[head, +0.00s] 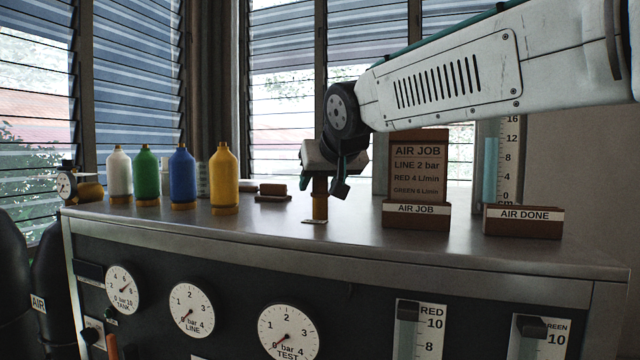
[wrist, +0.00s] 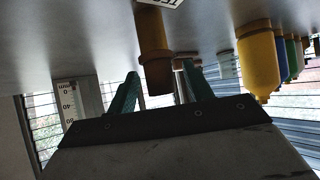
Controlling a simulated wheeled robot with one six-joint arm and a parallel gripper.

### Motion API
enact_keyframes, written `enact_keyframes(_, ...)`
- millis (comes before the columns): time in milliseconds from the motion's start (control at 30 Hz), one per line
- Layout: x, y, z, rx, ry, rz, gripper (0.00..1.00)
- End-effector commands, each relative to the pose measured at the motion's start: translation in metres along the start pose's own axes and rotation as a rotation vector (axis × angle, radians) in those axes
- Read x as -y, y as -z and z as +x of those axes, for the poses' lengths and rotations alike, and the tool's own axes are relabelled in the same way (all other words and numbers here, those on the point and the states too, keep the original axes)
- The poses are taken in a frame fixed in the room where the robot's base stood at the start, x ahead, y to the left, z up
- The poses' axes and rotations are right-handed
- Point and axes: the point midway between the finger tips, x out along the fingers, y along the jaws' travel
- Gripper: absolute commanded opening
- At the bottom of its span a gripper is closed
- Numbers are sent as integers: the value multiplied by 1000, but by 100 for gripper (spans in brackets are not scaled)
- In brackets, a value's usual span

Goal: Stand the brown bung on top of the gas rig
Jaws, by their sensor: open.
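A brown bung (head: 320,186), darker than the amber post (head: 320,208) under it, stands upright on the top of the gas rig (head: 270,228) near a small white label. I cannot tell whether bung and post are joined. In the wrist view, which is upside down, the bung (wrist: 156,77) shows between the two green fingers of my gripper (wrist: 160,72). My gripper is open and comes down from above; in the head view (head: 328,178) it partly hides the bung's upper end. I cannot tell whether a finger touches it.
White, green, blue and yellow bottles (head: 223,180) stand left of my gripper. A small brown block (head: 272,190) lies behind. The AIR JOB stand (head: 417,180) and AIR DONE tray (head: 523,221) are at right, with a scaled tube (head: 490,165) behind.

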Motion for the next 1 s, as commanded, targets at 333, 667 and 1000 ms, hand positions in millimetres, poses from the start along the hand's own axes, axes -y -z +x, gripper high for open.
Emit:
enact_keyframes(333,0,0,6,0,0,0,51)
enact_keyframes(667,0,0,6,0,0,0,12)
enact_keyframes(1000,0,1,5,-1,0,0,0)
